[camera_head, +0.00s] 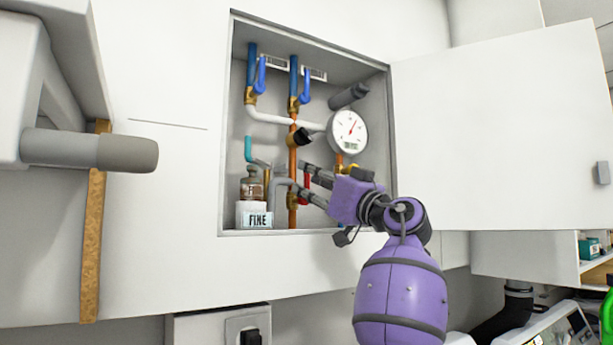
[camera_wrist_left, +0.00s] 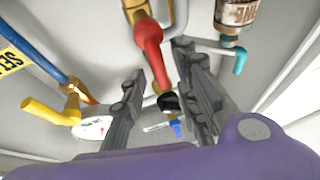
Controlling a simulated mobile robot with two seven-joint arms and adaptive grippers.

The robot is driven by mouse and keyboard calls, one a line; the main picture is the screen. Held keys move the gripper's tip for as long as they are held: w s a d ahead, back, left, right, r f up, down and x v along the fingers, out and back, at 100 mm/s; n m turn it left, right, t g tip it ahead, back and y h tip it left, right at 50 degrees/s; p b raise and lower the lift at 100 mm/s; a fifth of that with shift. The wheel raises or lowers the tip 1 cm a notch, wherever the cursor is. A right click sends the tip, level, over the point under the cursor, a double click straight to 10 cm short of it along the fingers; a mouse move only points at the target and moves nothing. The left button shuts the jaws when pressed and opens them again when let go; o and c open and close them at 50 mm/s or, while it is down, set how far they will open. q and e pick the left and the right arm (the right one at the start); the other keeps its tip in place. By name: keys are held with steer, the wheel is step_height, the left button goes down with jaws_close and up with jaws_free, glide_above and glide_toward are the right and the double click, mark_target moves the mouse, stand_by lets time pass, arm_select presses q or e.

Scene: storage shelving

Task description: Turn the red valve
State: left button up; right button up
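The red valve handle (camera_head: 305,181) is in the lower middle of the open wall cabinet, on a brass fitting of the copper pipe. It is partly hidden by my fingers in the head view. My left gripper (camera_head: 299,176) reaches into the cabinet from the lower right, with one finger above the other. In the left wrist view the red handle (camera_wrist_left: 149,42) lies between the two spread fingers of my left gripper (camera_wrist_left: 160,59). A gap shows on both sides of it, and I cannot tell any contact. My right gripper is not in view.
Blue-handled valves (camera_head: 260,75) and a pressure gauge (camera_head: 347,131) sit above. A brown bottle (camera_head: 251,187) stands on a white block left of my fingers. A yellow handle (camera_wrist_left: 50,113) is close by. The cabinet door (camera_head: 500,130) hangs open at right.

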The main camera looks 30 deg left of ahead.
arm_select(q)
steer(key=shift+w+a+r, duration=0.1)
steer(key=shift+a+r, duration=0.4)
steer(key=shift+a, duration=0.15)
steer(key=shift+w+a+f, duration=0.1)
steer(key=shift+w+a, duration=0.1)
steer(key=shift+a, duration=0.1)
jaws_close()
